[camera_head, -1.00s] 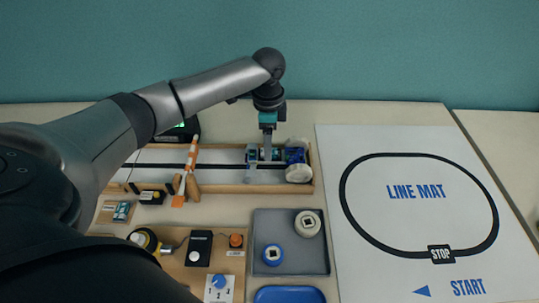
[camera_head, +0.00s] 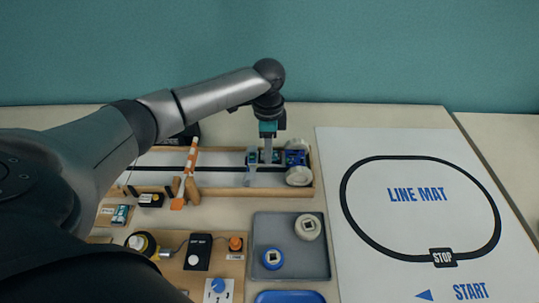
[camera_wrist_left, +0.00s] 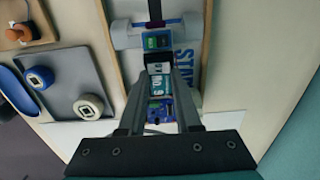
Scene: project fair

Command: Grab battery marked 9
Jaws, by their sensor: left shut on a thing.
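My left gripper (camera_head: 266,157) points down over a small blue-and-grey car (camera_head: 297,158) with pale wheels, which sits in a long wooden-edged track (camera_head: 220,190). In the left wrist view, the fingers (camera_wrist_left: 160,78) are shut on a teal and white battery (camera_wrist_left: 159,86). The battery lies at the middle of the car; I cannot tell whether it is still seated there. Its number cannot be read, and the fingers hide its sides. Another small teal battery (camera_head: 121,214) lies in a holder at the left. My right gripper is not in view.
An orange-and-white striped barrier (camera_head: 192,160) crosses the track left of the gripper. In front are a wooden board with a black box (camera_head: 198,252) and a grey tray (camera_head: 318,267) holding two rolls. The white line mat (camera_head: 400,225) at the right is clear.

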